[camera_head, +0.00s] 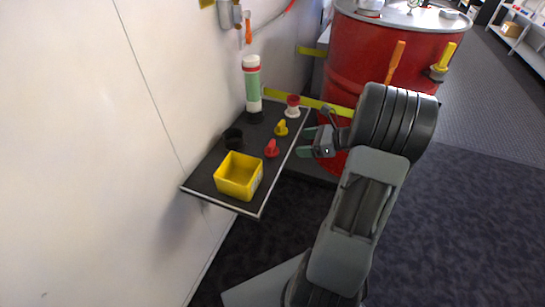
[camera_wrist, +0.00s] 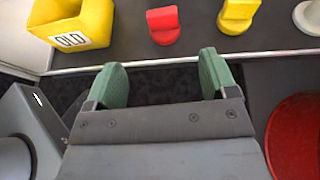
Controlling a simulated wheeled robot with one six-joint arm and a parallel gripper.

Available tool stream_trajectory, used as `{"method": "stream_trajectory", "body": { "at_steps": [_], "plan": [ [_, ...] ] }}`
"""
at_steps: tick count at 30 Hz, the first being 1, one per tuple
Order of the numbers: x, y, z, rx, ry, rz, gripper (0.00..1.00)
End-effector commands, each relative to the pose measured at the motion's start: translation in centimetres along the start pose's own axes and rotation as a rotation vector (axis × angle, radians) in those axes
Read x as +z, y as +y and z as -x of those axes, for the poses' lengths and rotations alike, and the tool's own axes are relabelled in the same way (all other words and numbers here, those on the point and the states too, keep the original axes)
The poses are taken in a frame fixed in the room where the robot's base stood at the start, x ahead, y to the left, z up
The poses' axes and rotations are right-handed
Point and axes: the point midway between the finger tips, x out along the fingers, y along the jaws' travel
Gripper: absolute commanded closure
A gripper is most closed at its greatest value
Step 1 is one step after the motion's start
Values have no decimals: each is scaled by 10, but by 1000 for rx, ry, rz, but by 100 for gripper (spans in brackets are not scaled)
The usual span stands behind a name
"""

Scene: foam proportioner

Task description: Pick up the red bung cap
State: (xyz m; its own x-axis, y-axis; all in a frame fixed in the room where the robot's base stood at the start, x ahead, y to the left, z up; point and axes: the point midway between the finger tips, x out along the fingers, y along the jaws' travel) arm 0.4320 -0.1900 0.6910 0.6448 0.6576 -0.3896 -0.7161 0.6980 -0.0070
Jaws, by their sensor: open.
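The red bung cap (camera_head: 271,149) sits on the dark wall shelf (camera_head: 212,175), near its front edge. My gripper (camera_head: 303,143) is open and empty, just off the shelf's front edge, to the right of the cap. Its two green fingers (camera_wrist: 164,80) point toward the shelf, apart from everything. A yellow cap (camera_head: 281,128) stands beside the red one, and also shows in the wrist view (camera_wrist: 237,14).
A yellow box (camera_head: 238,177) labelled "OLD" sits at the shelf's near end. A black cup (camera_head: 233,138), a green-and-white cylinder (camera_head: 252,85) and a red-and-white piece (camera_head: 292,106) also stand there. A red drum (camera_head: 345,60) is behind my arm.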

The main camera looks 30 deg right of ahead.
Motion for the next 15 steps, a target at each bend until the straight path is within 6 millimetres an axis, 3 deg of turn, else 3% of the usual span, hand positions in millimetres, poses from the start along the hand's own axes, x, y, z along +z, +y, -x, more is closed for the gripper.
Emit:
{"method": "stream_trajectory", "body": {
  "at_steps": [9,15],
  "plan": [
    [-5,-3,-55,-7,-9,-13,21],
    [-3,-3,-74,-9,-9,-13,21]
  ]
}}
